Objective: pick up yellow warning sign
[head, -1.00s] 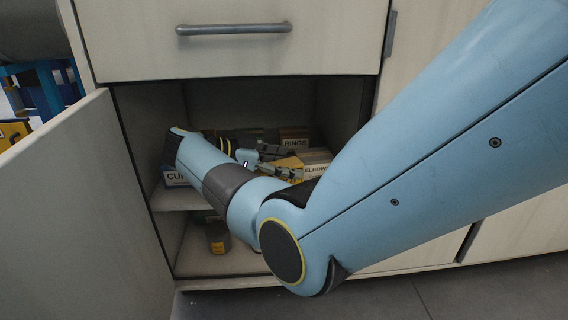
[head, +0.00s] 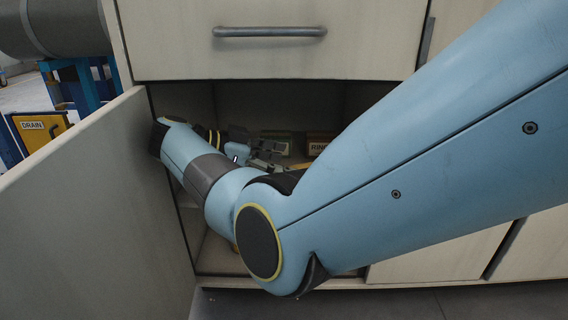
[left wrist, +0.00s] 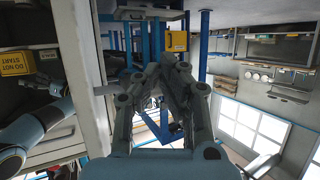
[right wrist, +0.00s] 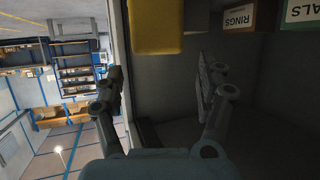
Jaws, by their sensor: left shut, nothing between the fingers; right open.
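A yellow sign reading DO NOT START (left wrist: 17,63) shows upside down at the left of the left wrist view, by the cabinet and my right arm. A plain yellow block (right wrist: 155,27) at the top of the right wrist view looks like the same sign; its lettering is not visible there. My right gripper (right wrist: 160,78) is open and empty, with the yellow block beyond its fingertips. In the head view my right gripper (head: 250,150) is inside the cabinet, partly hidden by my arm. My left gripper (left wrist: 168,62) is shut and empty, away from the cabinet.
Boxes labelled RINGS (right wrist: 240,17) and SEALS (right wrist: 302,12) stand beside the yellow block. An open cabinet door (head: 90,210) borders the left, and a closed drawer (head: 270,55) lies above. A yellow DRAIN panel (head: 38,127) is outside, at far left.

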